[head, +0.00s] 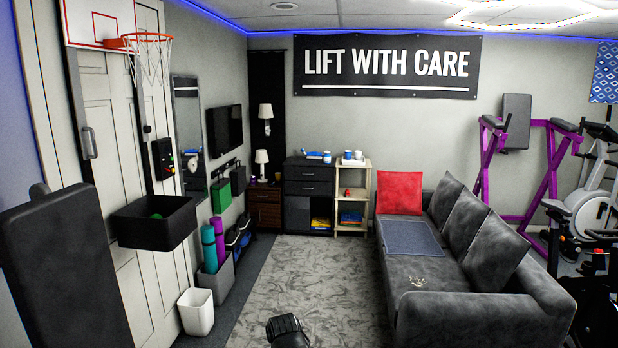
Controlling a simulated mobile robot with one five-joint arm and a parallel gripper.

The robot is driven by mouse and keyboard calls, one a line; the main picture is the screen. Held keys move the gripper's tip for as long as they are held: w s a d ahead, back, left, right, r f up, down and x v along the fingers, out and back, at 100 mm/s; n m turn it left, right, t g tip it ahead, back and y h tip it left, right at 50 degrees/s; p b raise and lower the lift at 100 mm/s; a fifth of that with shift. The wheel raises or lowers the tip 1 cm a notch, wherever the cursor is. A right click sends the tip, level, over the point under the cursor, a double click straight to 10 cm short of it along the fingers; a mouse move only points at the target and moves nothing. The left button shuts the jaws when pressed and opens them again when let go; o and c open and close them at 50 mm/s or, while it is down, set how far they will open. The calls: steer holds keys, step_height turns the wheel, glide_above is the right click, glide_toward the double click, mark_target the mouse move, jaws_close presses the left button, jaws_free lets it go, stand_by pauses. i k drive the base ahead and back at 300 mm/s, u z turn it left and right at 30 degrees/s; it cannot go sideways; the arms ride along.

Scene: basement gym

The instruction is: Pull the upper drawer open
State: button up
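A dark chest (296,215) stands against the far wall. Its upper drawer (308,173) and a second drawer (308,188) below it look shut. The chest has an open compartment at the bottom. A smaller brown cabinet (264,208) left of the chest also has drawer fronts, which look shut. A dark rounded part at the bottom edge looks like my gripper (287,330). It is far from both pieces, across the rug. Its fingers cannot be made out, so I cannot tell whether it is open or shut.
A patterned grey rug (300,270) gives clear floor up to the chest. A grey sofa (455,325) bounds it on the right. A white bin (196,312) and a grey box (215,280) with rolled mats stand on the left. A light shelf (368,200) stands right of the chest.

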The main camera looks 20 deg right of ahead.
mark_target(310, 170)
steer(key=z, duration=0.2)
steer(key=i, duration=0.95)
steer(key=z, duration=0.5)
steer(key=i, duration=2.1)
steer(key=z, duration=0.3)
steer(key=i, duration=2)
steer(key=u, duration=0.7)
steer(key=i, duration=2.4)
steer(key=u, duration=0.6)
steer(key=k, duration=0.35)
steer(key=u, duration=0.2)
steer(key=i, duration=0.4)
steer(key=z, duration=0.15)
steer(key=k, duration=0.85)
